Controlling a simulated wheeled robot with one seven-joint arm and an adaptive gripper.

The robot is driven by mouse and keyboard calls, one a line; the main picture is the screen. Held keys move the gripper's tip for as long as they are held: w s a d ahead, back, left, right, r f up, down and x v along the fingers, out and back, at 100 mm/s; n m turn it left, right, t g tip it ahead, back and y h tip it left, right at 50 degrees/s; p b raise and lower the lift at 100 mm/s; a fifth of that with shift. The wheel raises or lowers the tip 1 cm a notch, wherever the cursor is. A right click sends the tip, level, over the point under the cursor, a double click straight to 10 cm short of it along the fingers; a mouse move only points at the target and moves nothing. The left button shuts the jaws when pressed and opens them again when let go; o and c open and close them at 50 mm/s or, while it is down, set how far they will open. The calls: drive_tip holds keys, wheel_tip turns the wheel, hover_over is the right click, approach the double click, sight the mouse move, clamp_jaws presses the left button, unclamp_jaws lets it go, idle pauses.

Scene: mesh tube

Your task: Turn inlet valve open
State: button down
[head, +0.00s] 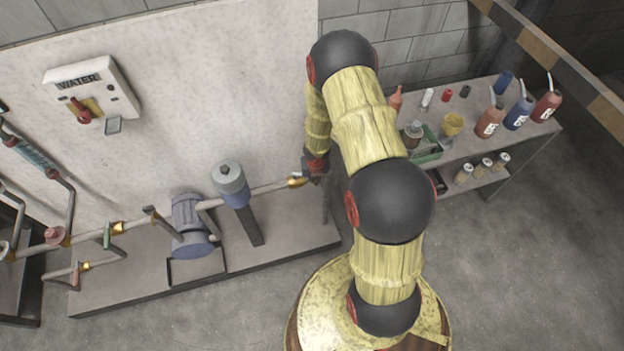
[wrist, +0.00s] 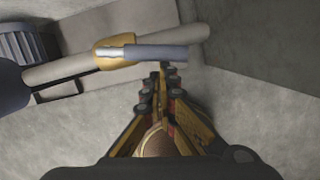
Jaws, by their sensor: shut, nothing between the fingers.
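A brass valve body (wrist: 112,52) sits on a pale pipe in the wrist view. Its lever has a blue-grey grip (wrist: 158,52) that points right, nearly along the pipe. No label marks it as the inlet valve. My gripper (wrist: 163,72) is shut and empty, with its fingertips just below the grip in the picture; I cannot tell whether they touch it. In the head view the brass valve body (head: 297,182) is at the right end of the pipe run, beside the end of my arm, which hides the lever there.
A blue-grey pump (head: 190,225) and a filter canister (head: 230,185) stand on the pipe's low plinth (head: 120,290). A water box (head: 92,90) hangs on the wall. A bench (head: 480,125) with bottles stands at right. Open floor lies in front.

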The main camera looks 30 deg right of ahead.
drive_tip(key=shift+w+d, duration=0.25)
idle(0.6)
